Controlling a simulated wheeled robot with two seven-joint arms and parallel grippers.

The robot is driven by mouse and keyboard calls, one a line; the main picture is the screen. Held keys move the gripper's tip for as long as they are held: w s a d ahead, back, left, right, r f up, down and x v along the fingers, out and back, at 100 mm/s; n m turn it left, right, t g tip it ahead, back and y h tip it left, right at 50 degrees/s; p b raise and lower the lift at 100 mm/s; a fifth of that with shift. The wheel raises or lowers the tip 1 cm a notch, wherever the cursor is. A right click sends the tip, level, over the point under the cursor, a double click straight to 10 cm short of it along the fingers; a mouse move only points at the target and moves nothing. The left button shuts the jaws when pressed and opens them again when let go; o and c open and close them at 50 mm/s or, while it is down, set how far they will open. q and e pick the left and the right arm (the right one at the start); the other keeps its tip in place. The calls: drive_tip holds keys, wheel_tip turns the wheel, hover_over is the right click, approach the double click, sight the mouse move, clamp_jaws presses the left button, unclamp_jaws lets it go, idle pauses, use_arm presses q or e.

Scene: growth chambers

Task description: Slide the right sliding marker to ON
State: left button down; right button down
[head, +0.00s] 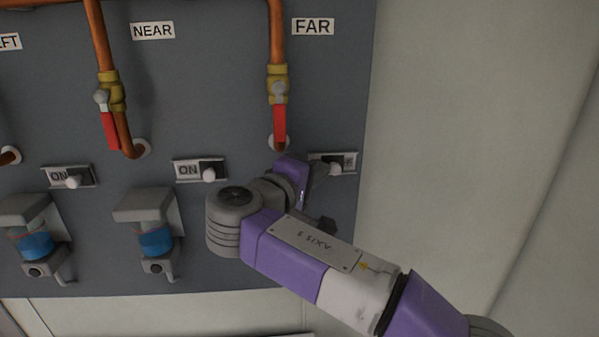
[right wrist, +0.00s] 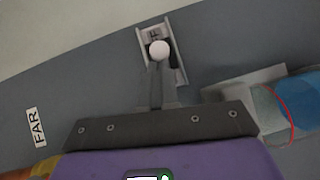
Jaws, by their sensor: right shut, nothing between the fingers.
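The right sliding marker (head: 348,160) is a pale track on the grey panel, below the FAR label. Its white knob (right wrist: 159,50) shows in the right wrist view, near the middle of the track, with small lettering above it that I cannot read. My right gripper (head: 325,170) is at this marker, its fingers partly hidden by my wrist in the head view. In the right wrist view the right gripper (right wrist: 159,70) is shut and empty, its fingertips right at the knob; whether they touch it I cannot tell. My left gripper is not in view.
The middle marker (head: 186,170) and left marker (head: 56,177) both show ON. Above hang copper pipes with red-handled valves (head: 280,120). Blue-filled dispensers (head: 155,240) stick out below the markers. A bare pale wall (head: 450,130) lies right of the panel.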

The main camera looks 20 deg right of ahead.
sight(340, 168)
drive_tip(key=shift+w+f, duration=0.1)
drive_tip(key=shift+w, duration=0.15)
drive_tip(key=shift+s+d, duration=0.15)
drive_tip(key=d, duration=0.1)
drive_tip(key=d+b, duration=0.1)
drive_tip(key=d, duration=0.1)
drive_tip(key=shift+s, duration=0.35)
drive_tip(key=shift+a, duration=0.1)
